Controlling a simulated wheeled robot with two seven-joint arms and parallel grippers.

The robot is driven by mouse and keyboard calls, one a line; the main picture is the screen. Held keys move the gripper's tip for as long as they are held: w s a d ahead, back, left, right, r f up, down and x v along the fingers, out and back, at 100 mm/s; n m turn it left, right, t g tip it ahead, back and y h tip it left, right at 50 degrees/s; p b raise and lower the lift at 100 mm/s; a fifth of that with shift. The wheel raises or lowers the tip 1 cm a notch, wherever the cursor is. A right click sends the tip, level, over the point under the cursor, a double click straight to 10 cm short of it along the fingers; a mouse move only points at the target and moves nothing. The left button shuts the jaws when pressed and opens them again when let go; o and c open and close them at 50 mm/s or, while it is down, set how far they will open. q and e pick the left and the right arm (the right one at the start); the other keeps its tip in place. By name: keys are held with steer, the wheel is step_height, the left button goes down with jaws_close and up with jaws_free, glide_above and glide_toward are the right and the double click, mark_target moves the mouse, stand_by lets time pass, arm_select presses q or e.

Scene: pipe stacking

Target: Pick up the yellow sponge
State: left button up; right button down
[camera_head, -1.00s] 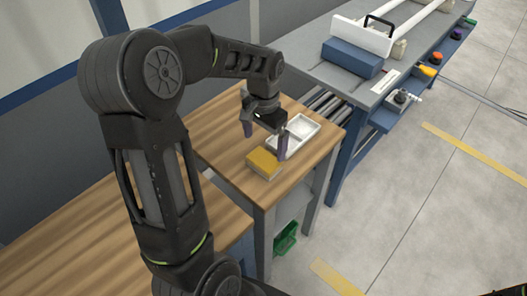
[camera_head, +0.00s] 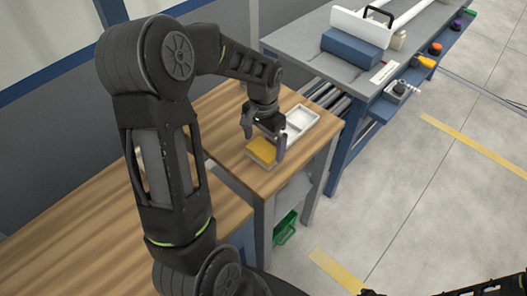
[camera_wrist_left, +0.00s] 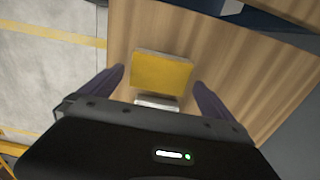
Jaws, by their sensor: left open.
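The yellow sponge (camera_head: 262,151) lies on the small wooden table (camera_head: 222,120), close to its front edge. It also shows in the left wrist view (camera_wrist_left: 162,71), ahead of and between the two fingers. My left gripper (camera_head: 263,143) is open above the sponge, with one finger on each side of it in the picture. In the left wrist view the gripper (camera_wrist_left: 157,78) holds nothing, and I cannot tell its exact height above the sponge. My right gripper is not clearly visible; only a dark piece of arm shows at the bottom right of the head view.
A white divided tray (camera_head: 300,119) sits just behind the sponge; its edge shows in the left wrist view (camera_wrist_left: 157,102). A grey workbench (camera_head: 400,62) with a blue block (camera_head: 351,49) stands beyond. A green bin (camera_head: 285,228) is below the table.

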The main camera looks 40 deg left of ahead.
mark_target(263, 149)
arm_select(q)
step_height(263, 149, down, 4)
steer(key=shift+r, duration=0.2)
steer(key=shift+c, duration=0.3)
steer(key=c, duration=1.3)
steer(key=shift+o, duration=0.2)
step_height(263, 149, up, 10)
steer(key=shift+r+b, duration=0.1)
steer(key=shift+b, duration=0.25)
